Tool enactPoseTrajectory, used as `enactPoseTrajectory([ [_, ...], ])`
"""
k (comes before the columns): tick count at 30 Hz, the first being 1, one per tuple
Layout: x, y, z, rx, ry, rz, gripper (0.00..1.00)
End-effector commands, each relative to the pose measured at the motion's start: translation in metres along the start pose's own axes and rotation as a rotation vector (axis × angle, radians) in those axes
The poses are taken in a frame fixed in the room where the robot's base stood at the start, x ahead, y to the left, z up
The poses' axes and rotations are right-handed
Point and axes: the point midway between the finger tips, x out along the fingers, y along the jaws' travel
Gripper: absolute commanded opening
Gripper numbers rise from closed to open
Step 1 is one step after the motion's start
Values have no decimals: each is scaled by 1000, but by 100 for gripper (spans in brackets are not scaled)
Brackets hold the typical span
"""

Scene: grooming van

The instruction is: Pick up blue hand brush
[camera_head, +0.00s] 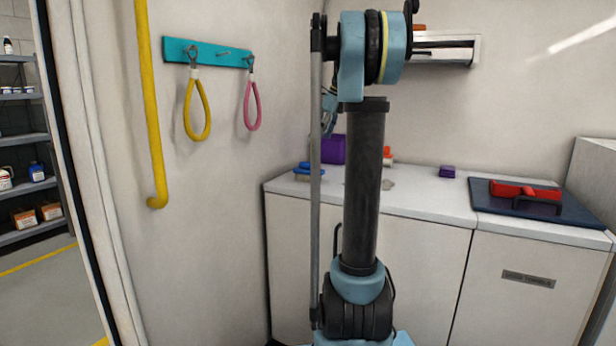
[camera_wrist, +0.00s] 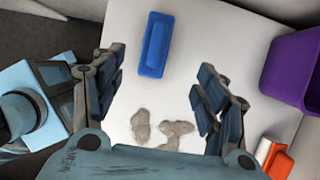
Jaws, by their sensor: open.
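The blue hand brush (camera_wrist: 155,44) lies on the white counter in the wrist view, ahead of and between my open fingers. In the head view its blue top (camera_head: 303,167) shows at the counter's left end, partly behind my arm. My gripper (camera_wrist: 160,88) is open and empty, with the brush beyond its fingertips and apart from them. In the head view my gripper is mostly hidden behind my arm.
A purple bin (camera_wrist: 292,70) and an orange-and-white item (camera_wrist: 274,157) stand right of the brush. Grey fur clumps (camera_wrist: 176,132) lie on the counter (camera_head: 425,199). A small purple block (camera_head: 447,171) and a red tool (camera_head: 525,191) on a dark mat (camera_head: 484,192) are farther right.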

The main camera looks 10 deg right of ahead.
Motion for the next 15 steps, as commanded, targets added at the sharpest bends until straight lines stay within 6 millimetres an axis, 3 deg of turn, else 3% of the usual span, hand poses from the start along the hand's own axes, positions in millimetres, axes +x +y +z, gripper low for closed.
enactPoseTrajectory([
  [15,82,0,0,4,-1,1,67],
])
